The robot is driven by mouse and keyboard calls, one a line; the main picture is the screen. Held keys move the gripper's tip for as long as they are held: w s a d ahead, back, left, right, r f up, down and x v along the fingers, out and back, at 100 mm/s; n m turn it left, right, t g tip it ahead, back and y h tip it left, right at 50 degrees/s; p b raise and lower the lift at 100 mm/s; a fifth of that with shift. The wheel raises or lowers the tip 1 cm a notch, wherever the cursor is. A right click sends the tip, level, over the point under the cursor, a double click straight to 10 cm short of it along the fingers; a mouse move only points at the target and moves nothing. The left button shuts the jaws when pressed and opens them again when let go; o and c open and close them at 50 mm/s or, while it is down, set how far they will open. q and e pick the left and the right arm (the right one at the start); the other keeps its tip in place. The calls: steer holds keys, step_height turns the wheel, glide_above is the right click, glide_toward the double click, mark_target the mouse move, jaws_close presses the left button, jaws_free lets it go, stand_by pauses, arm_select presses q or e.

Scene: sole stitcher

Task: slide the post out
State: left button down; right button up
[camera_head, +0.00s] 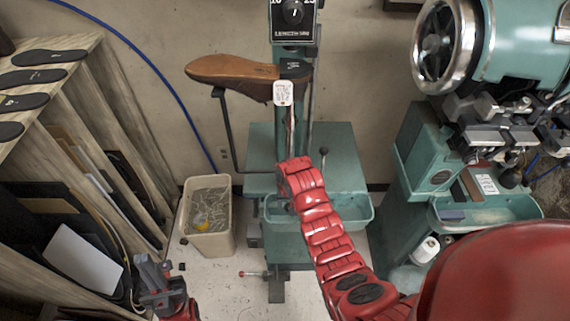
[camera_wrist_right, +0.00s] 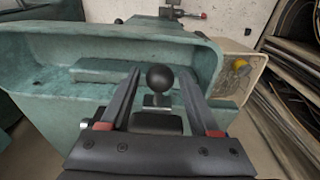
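The teal post (camera_head: 292,40) of the machine stands upright in the middle of the head view, with a dial box at its top and a brown shoe (camera_head: 232,72) held beside it. In the right wrist view a black ball knob (camera_wrist_right: 160,77) on a small grey block lies between the fingers of my right gripper (camera_wrist_right: 160,88). The fingers are apart, with a gap on each side of the knob. In the head view the red right arm reaches the machine and hides that gripper. My left gripper (camera_head: 157,268) is open and empty at the lower left.
A teal tray (camera_head: 352,213) juts from the machine's front. A beige waste bin (camera_head: 211,236) stands left of it. Wooden shelves (camera_head: 62,110) with soles and boards line the left. A larger teal machine (camera_head: 425,150) stands right.

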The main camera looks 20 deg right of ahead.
jaws_close()
steer(key=shift+s+a+p, duration=0.2)
steer(key=shift+s+p, duration=0.2)
steer(key=shift+s, duration=0.2)
steer(key=shift+s+a+p, duration=0.25)
steer(key=shift+s+p, duration=0.1)
steer(key=shift+s, duration=0.55)
steer(key=s+a+p, duration=0.2)
steer(key=s+a, duration=0.2)
steer(key=s, duration=0.9)
steer(key=shift+s, duration=0.15)
